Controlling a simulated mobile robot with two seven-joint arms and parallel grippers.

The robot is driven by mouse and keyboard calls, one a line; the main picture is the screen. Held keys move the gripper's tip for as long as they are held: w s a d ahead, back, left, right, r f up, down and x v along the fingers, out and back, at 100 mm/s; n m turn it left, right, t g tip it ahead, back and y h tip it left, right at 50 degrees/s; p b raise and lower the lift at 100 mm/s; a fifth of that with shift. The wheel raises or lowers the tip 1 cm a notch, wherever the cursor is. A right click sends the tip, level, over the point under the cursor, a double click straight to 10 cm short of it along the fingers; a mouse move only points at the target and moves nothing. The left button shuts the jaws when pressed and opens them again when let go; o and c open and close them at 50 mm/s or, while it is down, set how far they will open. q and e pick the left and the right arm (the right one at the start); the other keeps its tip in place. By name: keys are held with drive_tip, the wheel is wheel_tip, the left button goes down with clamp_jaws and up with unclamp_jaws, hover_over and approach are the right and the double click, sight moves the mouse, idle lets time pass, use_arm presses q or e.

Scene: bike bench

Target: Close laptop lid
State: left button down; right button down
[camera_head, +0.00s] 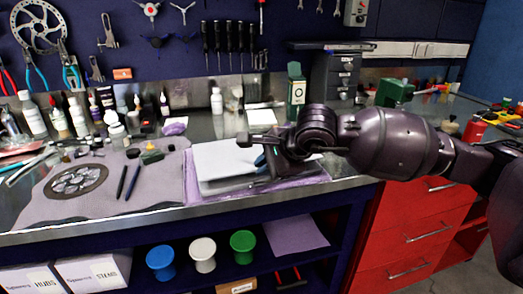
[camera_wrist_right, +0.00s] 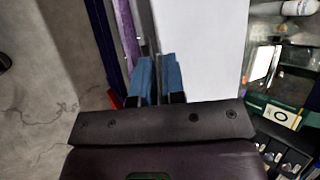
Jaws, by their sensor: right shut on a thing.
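The laptop (camera_head: 222,160) lies on a purple mat at the front of the bench, its pale lid low over the base. The exact lid angle is hard to tell. My right gripper (camera_head: 262,161) comes in from the right and covers the laptop's right side. In the right wrist view, the blue fingertips (camera_wrist_right: 158,78) are close together at the edge of the laptop's pale panel (camera_wrist_right: 200,45). The gripper is shut on the laptop's edge; the gripped part is mostly hidden. My left gripper is out of view.
A grey mat (camera_head: 150,190) with a brake disc (camera_head: 76,181) and pens lies left of the laptop. Bottles (camera_head: 33,115) stand at the back left. A green-and-white box (camera_head: 296,88) stands behind my right gripper. The bench's front edge is close to the laptop.

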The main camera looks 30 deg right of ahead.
drive_tip(key=shift+s+f, duration=0.15)
drive_tip(key=shift+f, duration=0.55)
drive_tip(key=c, duration=1.8)
unclamp_jaws()
drive_tip(key=shift+r, duration=0.15)
drive_tip(key=o, duration=0.5)
drive_tip(key=p+v, duration=0.2)
drive_tip(key=v, duration=0.8)
drive_tip(key=shift+s+r+p, duration=0.2)
drive_tip(key=shift+r+p, duration=0.1)
